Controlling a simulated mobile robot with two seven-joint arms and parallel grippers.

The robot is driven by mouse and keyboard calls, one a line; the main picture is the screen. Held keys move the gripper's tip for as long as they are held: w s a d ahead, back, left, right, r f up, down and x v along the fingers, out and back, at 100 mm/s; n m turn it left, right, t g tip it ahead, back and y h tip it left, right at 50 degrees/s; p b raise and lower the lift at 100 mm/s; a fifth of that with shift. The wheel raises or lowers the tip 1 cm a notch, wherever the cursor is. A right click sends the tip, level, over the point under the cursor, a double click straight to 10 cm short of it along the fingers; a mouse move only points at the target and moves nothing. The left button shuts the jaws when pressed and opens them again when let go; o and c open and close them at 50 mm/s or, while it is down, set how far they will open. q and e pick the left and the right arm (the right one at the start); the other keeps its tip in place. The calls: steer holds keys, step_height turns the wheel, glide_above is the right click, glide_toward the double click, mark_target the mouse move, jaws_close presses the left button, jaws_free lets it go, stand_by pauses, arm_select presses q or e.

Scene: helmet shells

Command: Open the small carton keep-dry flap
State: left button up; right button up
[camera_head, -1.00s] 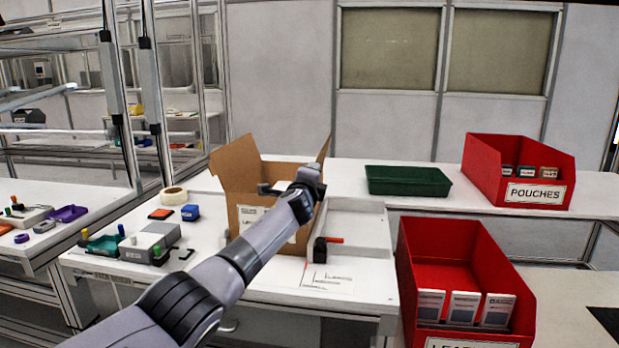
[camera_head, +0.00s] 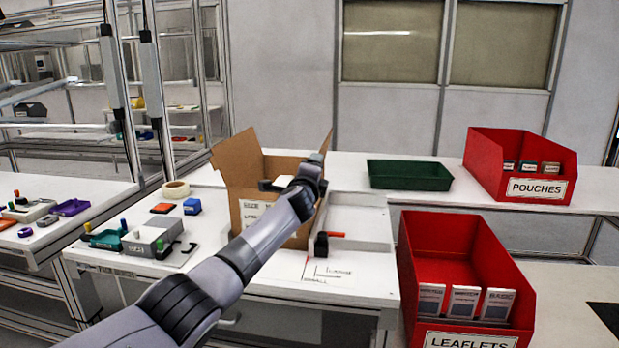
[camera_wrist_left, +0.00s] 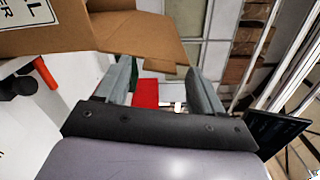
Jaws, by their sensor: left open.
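A brown cardboard carton (camera_head: 243,190) stands on the white bench with a label on its front. One flap (camera_head: 235,158) stands up at its left and another (camera_head: 327,143) rises at its right. My left arm crosses in front of the carton, and my left gripper (camera_head: 316,160) is at its right side, near the right flap. In the left wrist view the left gripper (camera_wrist_left: 160,82) has its fingers apart, with nothing held between them. A carton flap (camera_wrist_left: 145,38) lies just beyond the left finger; whether they touch is unclear. My arm hides part of the carton's front. My right gripper is not shown.
A black holder (camera_head: 321,244) with a red piece stands right of the carton. A green tray (camera_head: 409,175), a red pouches bin (camera_head: 500,165) and a red leaflets bin (camera_head: 440,245) are further right. Tape (camera_head: 175,189) and small parts lie left.

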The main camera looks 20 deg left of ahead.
arm_select(q)
steer(key=p+v, duration=0.2)
steer(key=v, duration=0.4)
steer(key=shift+s, duration=0.25)
stand_by(0.6)
steer(key=s+d+f+n+g+h, duration=0.1)
steer(key=s+d+f+n+h, duration=0.15)
steer(key=s+f, duration=0.45)
steer(key=s+d+f+n+g+h+p, duration=0.1)
steer(key=s+d+f, duration=0.25)
steer(key=f, duration=0.65)
steer(key=s+d+f+n+g+h, duration=0.1)
steer(key=s+d+f+n+g, duration=0.1)
steer(key=s+f, duration=0.55)
steer(key=s+f+n+g, duration=0.1)
steer(key=s+f+n, duration=0.2)
steer(key=s, duration=0.5)
steer(key=s+d+f+n+g+h, duration=0.1)
steer(key=s+f+n, duration=0.2)
steer(key=s, duration=0.6)
steer(key=s+f+n+h, duration=0.1)
steer(key=s+f+n, duration=0.3)
steer(key=s, duration=0.4)
steer(key=shift+s+d+f+g+p, duration=0.3)
steer(key=shift+d+f+g+p, duration=0.05)
steer(key=shift+g+p, duration=0.1)
